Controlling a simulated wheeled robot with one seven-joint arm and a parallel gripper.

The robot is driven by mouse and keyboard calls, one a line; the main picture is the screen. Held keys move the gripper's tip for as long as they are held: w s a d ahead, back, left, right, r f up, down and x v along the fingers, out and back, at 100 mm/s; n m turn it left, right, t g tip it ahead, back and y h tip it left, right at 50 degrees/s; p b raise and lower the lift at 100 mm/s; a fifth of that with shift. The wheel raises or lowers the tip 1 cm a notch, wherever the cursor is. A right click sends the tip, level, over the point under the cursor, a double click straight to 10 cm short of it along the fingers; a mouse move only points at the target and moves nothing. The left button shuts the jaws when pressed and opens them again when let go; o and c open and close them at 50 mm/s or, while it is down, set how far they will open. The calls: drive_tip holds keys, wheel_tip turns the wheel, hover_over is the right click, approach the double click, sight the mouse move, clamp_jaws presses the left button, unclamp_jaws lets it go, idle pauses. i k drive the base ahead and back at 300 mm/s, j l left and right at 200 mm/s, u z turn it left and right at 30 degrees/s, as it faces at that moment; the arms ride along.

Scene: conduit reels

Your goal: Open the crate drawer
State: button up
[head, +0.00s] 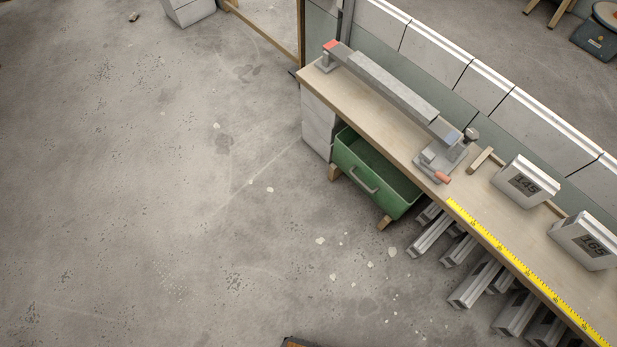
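The crate drawer is a green box (388,203) under the left part of the workbench, in the middle right of the head view. Its front faces lower left and carries a pale grey bar handle (363,181). The front stands out past the bench edge, and part of the empty-looking inside shows. The back of the crate is hidden under the bench top. My gripper is not in view, and nothing touches the handle.
The wooden workbench (385,125) bears a long grey clamp tool (390,83), blocks marked 145 (527,182) and 165 (585,240), and a yellow tape strip (520,265). Grey channel pieces (474,284) lie below, right of the crate. The concrete floor (200,200) before the drawer is mostly clear, with small pale chips.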

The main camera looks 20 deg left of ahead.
sight(395, 193)
drive_tip(key=u, duration=0.3)
drive_tip(key=i+j+u, duration=0.2)
drive_tip(key=i, duration=0.2)
drive_tip(key=i+j+u, duration=0.2)
drive_tip(key=i, duration=0.15)
drive_tip(key=l, duration=0.1)
